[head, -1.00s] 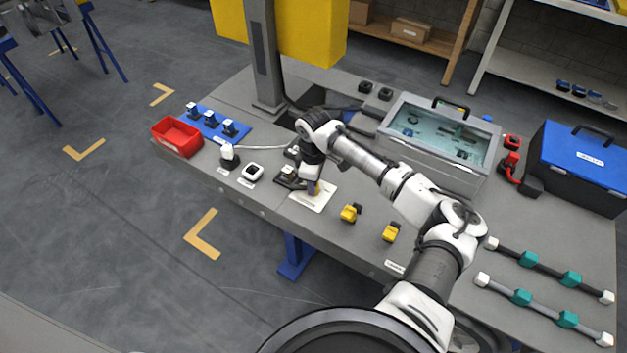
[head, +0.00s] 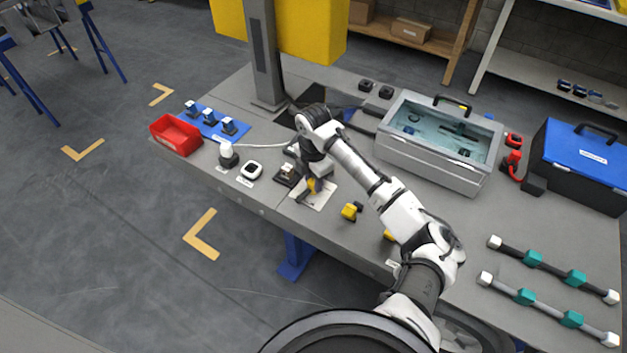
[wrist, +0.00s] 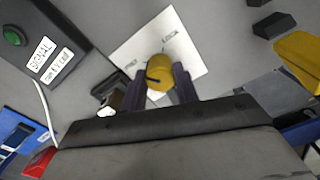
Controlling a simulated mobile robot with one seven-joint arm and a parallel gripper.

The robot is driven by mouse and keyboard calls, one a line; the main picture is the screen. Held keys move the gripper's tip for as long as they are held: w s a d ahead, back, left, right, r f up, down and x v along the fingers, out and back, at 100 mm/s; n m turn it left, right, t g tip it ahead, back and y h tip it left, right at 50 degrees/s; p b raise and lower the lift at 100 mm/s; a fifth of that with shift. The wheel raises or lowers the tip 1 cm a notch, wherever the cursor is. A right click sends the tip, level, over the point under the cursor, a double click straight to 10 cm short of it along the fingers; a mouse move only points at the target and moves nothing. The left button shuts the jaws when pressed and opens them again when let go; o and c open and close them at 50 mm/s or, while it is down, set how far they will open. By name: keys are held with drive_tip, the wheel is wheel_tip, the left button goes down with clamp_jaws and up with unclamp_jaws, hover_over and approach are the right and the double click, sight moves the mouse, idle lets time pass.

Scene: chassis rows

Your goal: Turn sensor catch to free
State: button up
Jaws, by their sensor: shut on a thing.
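The sensor catch is a yellow knob (wrist: 160,72) with a dark mark on it. In the head view my gripper (head: 311,187) reaches down to the white plate (head: 322,199) near the table's front edge and hides much of the knob.
A black block (head: 287,174) stands just left of the plate. Yellow parts (head: 350,211) lie to its right. A grey case (head: 430,170) with a clear lid stands behind. A signal box with a green button (wrist: 14,37) shows in the wrist view. A red bin (head: 176,136) is at left.

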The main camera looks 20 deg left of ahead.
sight(313, 181)
drive_tip(key=shift+n, duration=0.9)
drive_tip(key=o, duration=1)
drive_tip(key=shift+r, duration=0.1)
wheel_tip(313, 181, up, 14)
drive_tip(key=shift+f+b, duration=0.15)
drive_tip(key=shift+b, duration=0.65)
